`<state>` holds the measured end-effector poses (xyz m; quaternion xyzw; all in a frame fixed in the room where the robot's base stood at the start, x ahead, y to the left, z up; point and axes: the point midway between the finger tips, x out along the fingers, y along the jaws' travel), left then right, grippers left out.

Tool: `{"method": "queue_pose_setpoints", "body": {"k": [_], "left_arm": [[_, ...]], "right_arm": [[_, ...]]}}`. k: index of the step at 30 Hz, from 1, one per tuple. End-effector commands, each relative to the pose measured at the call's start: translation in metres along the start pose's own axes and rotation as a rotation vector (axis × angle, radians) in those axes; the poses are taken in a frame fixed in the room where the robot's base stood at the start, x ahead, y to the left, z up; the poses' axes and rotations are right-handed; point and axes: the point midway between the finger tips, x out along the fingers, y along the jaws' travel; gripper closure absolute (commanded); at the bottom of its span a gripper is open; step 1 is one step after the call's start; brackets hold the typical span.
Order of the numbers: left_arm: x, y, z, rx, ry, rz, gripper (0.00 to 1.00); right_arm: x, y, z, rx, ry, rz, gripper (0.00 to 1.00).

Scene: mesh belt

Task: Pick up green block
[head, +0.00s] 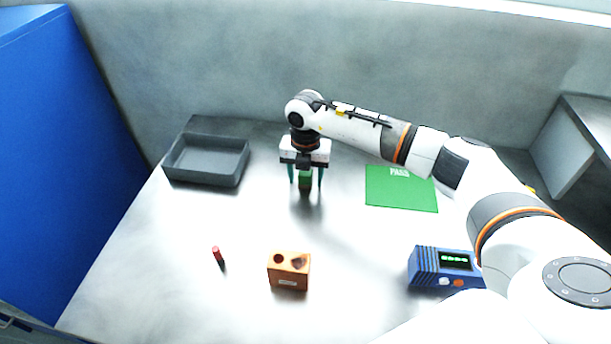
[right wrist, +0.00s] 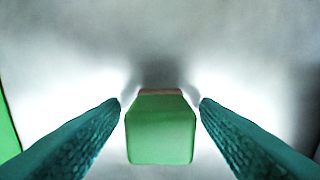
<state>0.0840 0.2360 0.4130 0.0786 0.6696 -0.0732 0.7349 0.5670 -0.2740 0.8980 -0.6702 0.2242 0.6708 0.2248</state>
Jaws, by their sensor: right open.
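The green block (head: 305,181) stands on the pale table, below my right gripper (head: 305,182). In the right wrist view the green block (right wrist: 160,130) sits between the two teal fingers, with a visible gap on each side. The right gripper (right wrist: 160,104) is open, pointing down, with a finger on either side of the block. The block's upper part is partly hidden by the gripper in the head view. My left gripper is not in view.
A grey tray (head: 205,184) stands at the back left. A green mat (head: 385,198) lies to the right. An orange block with holes (head: 289,275), a red-and-black peg (head: 218,257) and a blue device with a display (head: 427,266) are nearer the front. The left middle is clear.

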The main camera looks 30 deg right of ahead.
Motion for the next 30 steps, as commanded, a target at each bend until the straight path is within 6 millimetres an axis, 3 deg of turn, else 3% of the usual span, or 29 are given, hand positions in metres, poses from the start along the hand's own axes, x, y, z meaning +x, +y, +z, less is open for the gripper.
{"method": "queue_pose_setpoints", "body": {"k": [5, 14, 23, 30], "left_arm": [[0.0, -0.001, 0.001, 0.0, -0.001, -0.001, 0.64], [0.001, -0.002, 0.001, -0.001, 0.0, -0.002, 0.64], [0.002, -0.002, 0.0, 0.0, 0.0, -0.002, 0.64], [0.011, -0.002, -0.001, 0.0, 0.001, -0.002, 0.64]], "right_arm": [[0.001, 0.0, 0.0, 0.0, 0.0, 0.0, 0.44], [0.0, 0.0, 0.0, 0.0, 0.001, 0.0, 0.91], [-0.004, 0.0, -0.001, 0.001, 0.002, -0.002, 0.93], [-0.045, -0.001, -0.001, -0.001, 0.005, -0.004, 0.93]]}}
